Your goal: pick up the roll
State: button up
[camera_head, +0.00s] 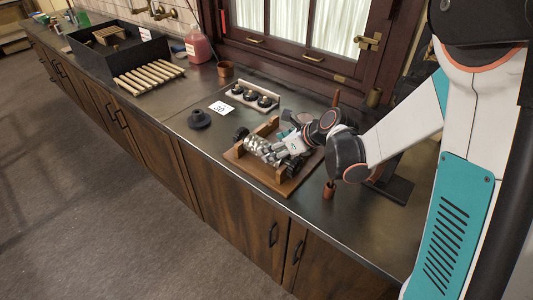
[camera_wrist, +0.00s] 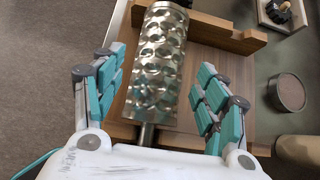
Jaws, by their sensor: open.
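The roll is a shiny dimpled metal cylinder (camera_wrist: 160,62) with a thin metal shaft at its near end. It lies across a wooden cradle (camera_wrist: 222,36) with upright end pieces. In the head view the roll (camera_head: 256,147) is partly covered by my gripper (camera_head: 284,151), and a dark knob shows at its far end. In the wrist view my gripper (camera_wrist: 160,75) is open, with one teal-padded finger on each side of the roll. Gaps show between both fingers and the metal. The roll still rests in the cradle.
On the counter, a black cone (camera_head: 199,118), a card (camera_head: 222,107) and a rack of dark knobs (camera_head: 254,96) stand behind the cradle. A small copper cup (camera_head: 329,190) is close by on the right. A wooden slat rack (camera_head: 150,76) and black bin (camera_head: 100,62) are farther left.

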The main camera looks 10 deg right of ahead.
jog(key=shift+b+x, duration=1.15)
jog(key=shift+x, duration=1.55)
jog(key=shift+s, duration=0.1)
jog(key=shift+c, duration=0.6)
grip_shut()
